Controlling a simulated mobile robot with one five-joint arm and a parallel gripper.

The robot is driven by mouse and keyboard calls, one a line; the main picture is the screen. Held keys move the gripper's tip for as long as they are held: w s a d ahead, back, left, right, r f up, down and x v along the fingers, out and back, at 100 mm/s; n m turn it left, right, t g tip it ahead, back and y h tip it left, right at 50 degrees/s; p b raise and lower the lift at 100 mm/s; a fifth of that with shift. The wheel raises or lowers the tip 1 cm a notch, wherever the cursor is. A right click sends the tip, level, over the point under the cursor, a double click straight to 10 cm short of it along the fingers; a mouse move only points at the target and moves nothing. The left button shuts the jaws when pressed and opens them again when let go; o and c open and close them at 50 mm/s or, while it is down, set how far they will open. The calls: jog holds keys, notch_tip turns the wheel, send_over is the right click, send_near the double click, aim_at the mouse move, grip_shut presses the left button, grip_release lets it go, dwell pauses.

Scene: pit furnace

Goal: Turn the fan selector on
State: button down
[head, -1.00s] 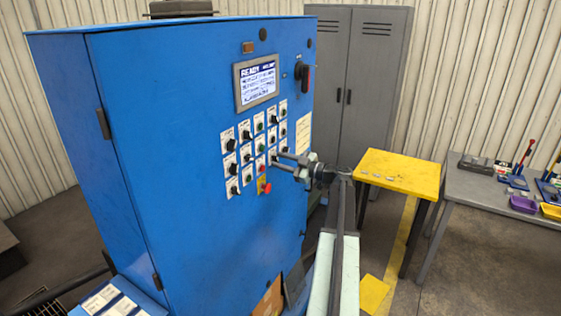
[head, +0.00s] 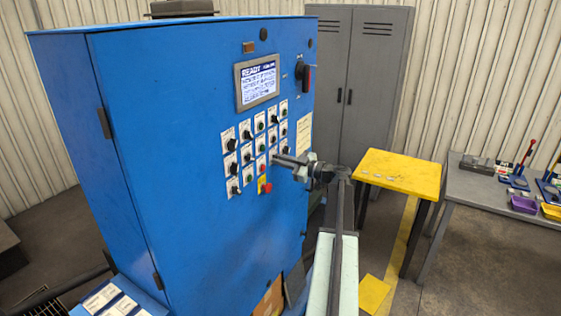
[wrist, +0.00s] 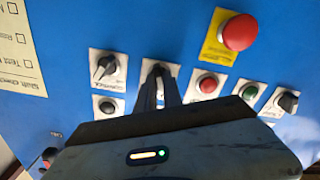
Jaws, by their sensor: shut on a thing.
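My gripper (head: 278,158) reaches from the right to the panel of the blue control cabinet (head: 130,140). In the wrist view my gripper (wrist: 160,88) has its two dark fingers closed together on a selector knob (wrist: 157,69) on a white label plate. The fingers hide most of this knob, and its label is too small to read, so I cannot confirm that it is the fan selector. In the head view the gripped knob is hidden behind the fingertips.
Another black selector (wrist: 105,67) is close on the left in the wrist view. A red button (wrist: 208,84), a green button (wrist: 249,91) and a red mushroom button (wrist: 239,32) are on the right. A lit screen (head: 257,83) is above. A yellow table (head: 400,172) stands beyond my arm.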

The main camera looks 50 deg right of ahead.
jog(key=m, duration=1)
jog(key=shift+d+m, duration=0.15)
jog(key=shift+m, duration=0.15)
dwell(0.4)
jog(key=c, duration=1.5)
grip_release()
jog(key=v, duration=0.7)
jog(key=shift+s+d, duration=0.1)
jog(key=shift+s, duration=0.25)
